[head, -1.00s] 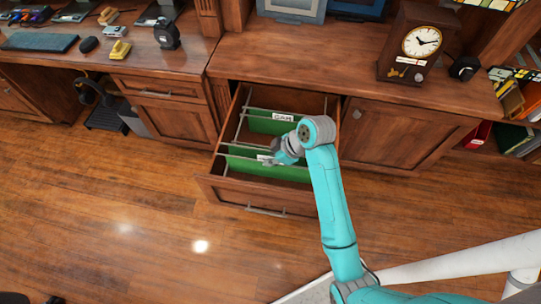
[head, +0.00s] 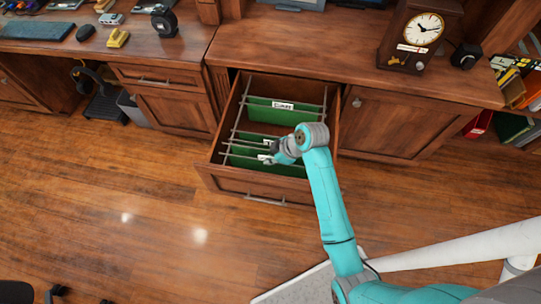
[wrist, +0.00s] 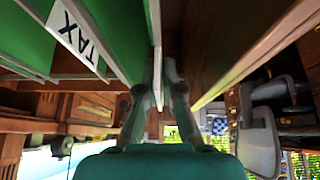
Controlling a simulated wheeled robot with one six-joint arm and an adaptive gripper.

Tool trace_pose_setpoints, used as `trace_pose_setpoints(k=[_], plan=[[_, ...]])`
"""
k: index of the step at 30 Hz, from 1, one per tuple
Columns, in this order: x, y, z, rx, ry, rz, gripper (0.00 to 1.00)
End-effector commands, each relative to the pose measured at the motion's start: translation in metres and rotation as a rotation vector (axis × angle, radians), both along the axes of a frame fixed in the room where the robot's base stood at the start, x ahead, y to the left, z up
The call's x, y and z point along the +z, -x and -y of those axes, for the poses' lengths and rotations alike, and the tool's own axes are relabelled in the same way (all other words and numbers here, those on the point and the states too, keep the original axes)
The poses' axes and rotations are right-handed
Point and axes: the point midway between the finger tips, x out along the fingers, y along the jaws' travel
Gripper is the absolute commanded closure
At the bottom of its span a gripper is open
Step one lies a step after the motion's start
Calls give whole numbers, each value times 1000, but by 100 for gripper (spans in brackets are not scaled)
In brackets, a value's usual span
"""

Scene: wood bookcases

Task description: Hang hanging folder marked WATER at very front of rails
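The open drawer (head: 212,167) holds several green hanging folders across its metal rails. A back folder (head: 260,113) has a white tab, too small to read surely. Two more hang close together near the front: a middle folder (head: 250,138) and the frontmost folder (head: 243,162), whose small tab is unreadable. In the wrist view, a green folder with a tab reading TAX (wrist: 75,32) is left of my gripper. My gripper (head: 272,158) is at the frontmost folder; in the wrist view its fingers (wrist: 163,92) are closed around that folder's top bar (wrist: 157,60). No WATER label is legible.
The drawer front with its handle (head: 265,200) is just nearer than the frontmost folder, leaving a narrow gap. The wooden counter (head: 310,45) with a clock (head: 423,28) stands behind. A gap of open drawer separates the back folder from the front ones.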

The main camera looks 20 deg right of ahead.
Motion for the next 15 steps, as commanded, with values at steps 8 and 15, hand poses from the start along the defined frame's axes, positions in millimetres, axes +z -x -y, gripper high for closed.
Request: trace_pose_setpoints(k=[8, 15], plan=[[-22, 1, 0, 0, 0, -1, 100], [-38, 0, 0, 0, 0, -2, 100]])
